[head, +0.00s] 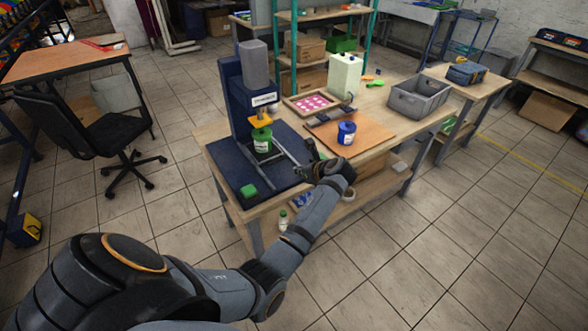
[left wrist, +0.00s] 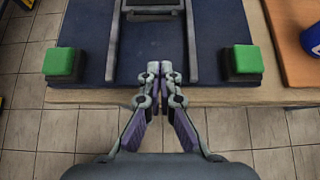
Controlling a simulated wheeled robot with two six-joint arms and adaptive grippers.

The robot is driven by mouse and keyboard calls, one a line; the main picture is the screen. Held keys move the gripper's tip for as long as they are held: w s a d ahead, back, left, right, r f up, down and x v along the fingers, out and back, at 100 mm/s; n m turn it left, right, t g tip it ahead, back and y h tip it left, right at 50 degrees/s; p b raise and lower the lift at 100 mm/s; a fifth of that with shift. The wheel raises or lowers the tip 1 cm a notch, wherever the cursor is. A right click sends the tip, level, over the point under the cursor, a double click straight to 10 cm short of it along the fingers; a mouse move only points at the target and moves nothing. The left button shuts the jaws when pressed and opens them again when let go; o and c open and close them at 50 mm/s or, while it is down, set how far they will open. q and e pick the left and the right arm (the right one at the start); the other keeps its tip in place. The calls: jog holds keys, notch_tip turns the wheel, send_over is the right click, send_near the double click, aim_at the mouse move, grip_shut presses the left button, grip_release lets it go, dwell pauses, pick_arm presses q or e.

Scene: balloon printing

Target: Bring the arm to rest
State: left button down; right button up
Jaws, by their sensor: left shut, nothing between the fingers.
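My left arm reaches from the lower left toward the front of the workbench (head: 236,207) in the head view. My left gripper (head: 303,168) is at the bench's front edge, beside the blue printing machine (head: 240,100). In the left wrist view the left gripper (left wrist: 161,70) has its fingertips together with nothing between them. It points at the machine's blue base (left wrist: 90,30), between two green buttons, one on the left (left wrist: 64,64) and one on the right (left wrist: 242,62). My right gripper is not in view.
A green jar (head: 262,140) stands under the machine's head. A blue jar (head: 346,133) stands on a wooden board (head: 375,137). A tray with pink items (head: 312,103), a white canister (head: 345,76) and a grey crate (head: 420,97) are also on the bench. Floor in front is clear.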

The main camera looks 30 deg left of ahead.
pick_arm(q)
jog(key=s+d+f+n+h, duration=0.2)
jog(key=s+f+n, duration=0.1)
jog(key=s+n, duration=0.4)
jog(key=s+d+f+n+h, duration=0.2)
jog(key=s+f+n, duration=0.25)
jog(key=s, duration=0.35)
jog(key=s+d+r+n+h, duration=0.1)
jog(key=s+d+n+h, duration=0.3)
jog(key=s, duration=0.3)
jog(key=s+d+r+n+h, duration=0.1)
jog(key=s+d+r+n, duration=0.1)
jog(key=s+d+n, duration=0.35)
jog(key=s+a+f+g, duration=0.1)
jog(key=a+f, duration=0.1)
jog(key=f, duration=1.1)
jog(key=s+a+f, duration=0.1)
jog(key=a+f, duration=0.1)
jog(key=f, duration=1.1)
jog(key=s+a+f+n+g, duration=0.1)
jog(key=s+f, duration=1.6)
jog(key=s, duration=0.2)
jog(key=shift+s+a+f+g, duration=0.15)
jog(key=shift+s+a+g, duration=0.15)
jog(key=shift+s, duration=0.1)
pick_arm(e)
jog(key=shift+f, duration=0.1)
